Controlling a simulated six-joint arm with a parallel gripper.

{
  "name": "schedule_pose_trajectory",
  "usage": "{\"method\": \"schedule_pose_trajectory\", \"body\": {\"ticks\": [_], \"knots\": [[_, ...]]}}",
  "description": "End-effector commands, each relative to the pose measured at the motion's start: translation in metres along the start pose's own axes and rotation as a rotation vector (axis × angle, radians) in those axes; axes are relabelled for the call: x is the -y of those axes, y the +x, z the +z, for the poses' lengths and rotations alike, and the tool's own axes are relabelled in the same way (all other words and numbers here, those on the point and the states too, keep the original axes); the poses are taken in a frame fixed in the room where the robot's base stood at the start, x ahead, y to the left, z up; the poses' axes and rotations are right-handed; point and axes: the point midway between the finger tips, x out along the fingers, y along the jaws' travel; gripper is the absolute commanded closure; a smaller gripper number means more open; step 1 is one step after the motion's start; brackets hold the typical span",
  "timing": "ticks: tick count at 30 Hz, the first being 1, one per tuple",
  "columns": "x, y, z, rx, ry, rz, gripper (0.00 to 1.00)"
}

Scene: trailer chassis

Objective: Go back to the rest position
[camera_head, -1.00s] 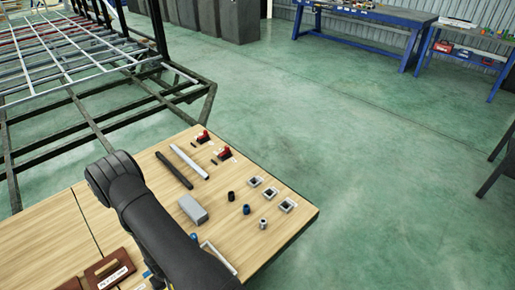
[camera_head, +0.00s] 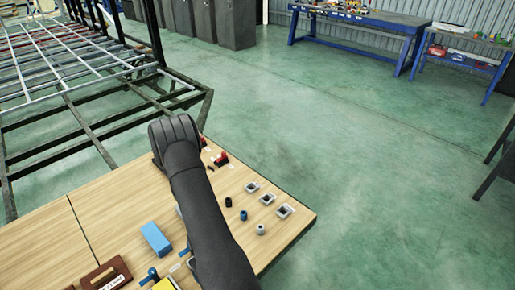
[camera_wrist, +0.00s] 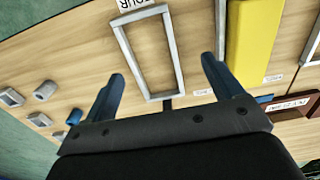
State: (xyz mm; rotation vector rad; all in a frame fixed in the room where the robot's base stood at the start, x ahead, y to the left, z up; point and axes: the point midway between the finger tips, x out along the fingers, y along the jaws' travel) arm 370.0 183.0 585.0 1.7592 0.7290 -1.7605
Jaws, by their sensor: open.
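My gripper (camera_wrist: 163,68) shows in the wrist view, its two blue-grey fingers apart with nothing held between them. It is over the wooden table (camera_wrist: 75,60). A grey rectangular frame (camera_wrist: 180,62) lies on the table beyond the gap between the fingers; I cannot tell the exact height above it. A yellow block (camera_wrist: 252,45) is to the right of the right finger.
The table holds a blue block (camera_head: 156,239), a brown box (camera_head: 107,275), red parts (camera_head: 222,158), small cylinders (camera_head: 243,215) and square sockets (camera_head: 284,211). A metal trailer chassis (camera_head: 90,130) stands behind left. A blue workbench (camera_head: 355,37) is at the back. The green floor (camera_head: 350,140) is clear.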

Motion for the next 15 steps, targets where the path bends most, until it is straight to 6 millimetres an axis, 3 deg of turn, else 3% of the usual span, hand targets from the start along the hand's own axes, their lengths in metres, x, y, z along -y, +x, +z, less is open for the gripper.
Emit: {"method": "schedule_pose_trajectory", "body": {"ticks": [15], "knots": [[-0.082,0.002,0.022,-0.001,0.006,0.000,0.15]]}}
